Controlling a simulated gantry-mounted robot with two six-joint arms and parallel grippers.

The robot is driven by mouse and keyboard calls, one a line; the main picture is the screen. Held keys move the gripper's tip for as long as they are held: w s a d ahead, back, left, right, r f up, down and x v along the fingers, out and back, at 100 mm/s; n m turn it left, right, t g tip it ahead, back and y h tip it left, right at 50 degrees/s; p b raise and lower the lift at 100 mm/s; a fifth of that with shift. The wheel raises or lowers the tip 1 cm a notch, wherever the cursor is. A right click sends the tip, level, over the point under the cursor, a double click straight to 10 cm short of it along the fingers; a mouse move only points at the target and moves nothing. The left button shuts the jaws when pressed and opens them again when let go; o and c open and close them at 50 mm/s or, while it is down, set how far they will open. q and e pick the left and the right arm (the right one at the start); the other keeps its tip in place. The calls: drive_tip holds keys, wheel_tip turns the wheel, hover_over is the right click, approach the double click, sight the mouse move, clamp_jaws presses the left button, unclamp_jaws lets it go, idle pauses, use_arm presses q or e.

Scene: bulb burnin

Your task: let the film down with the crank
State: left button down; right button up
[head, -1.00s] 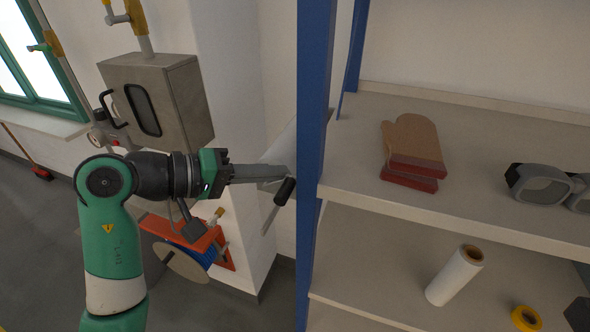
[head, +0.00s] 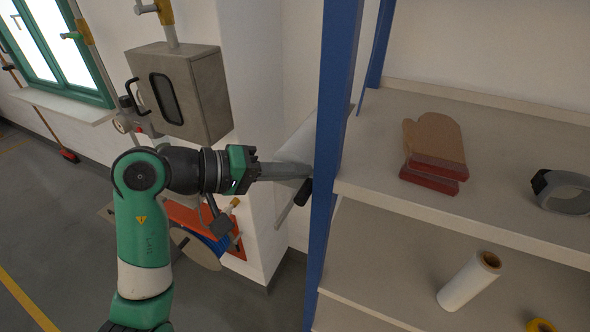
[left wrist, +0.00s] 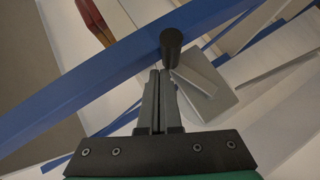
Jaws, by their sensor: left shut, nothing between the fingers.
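The crank shows beside the blue shelf post, with a black handle (head: 303,192) and a thin grey arm (head: 285,216) slanting down to the left. A pale, smooth surface (head: 298,147) lies behind it; I cannot tell whether it is the film. My left gripper (head: 309,172) is shut and empty, its fingertips just above the handle in the head view. In the left wrist view the black handle (left wrist: 171,48) stands right beyond the closed fingertips (left wrist: 160,74); I cannot tell if they touch. My right gripper is not in view.
The blue post (head: 335,110) stands close to the left fingertips. Shelves at right hold red-brown mitts (head: 433,150), goggles (head: 568,195) and a white roll (head: 468,282). A grey wall box (head: 180,92) and an orange reel holder (head: 195,222) are at left.

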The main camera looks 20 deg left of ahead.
use_arm(q)
drive_tip(key=v, duration=1.1)
drive_tip(key=shift+s+a+r+p, duration=0.15)
drive_tip(key=shift+a+r+p, duration=0.05)
drive_tip(key=shift+p, duration=0.15)
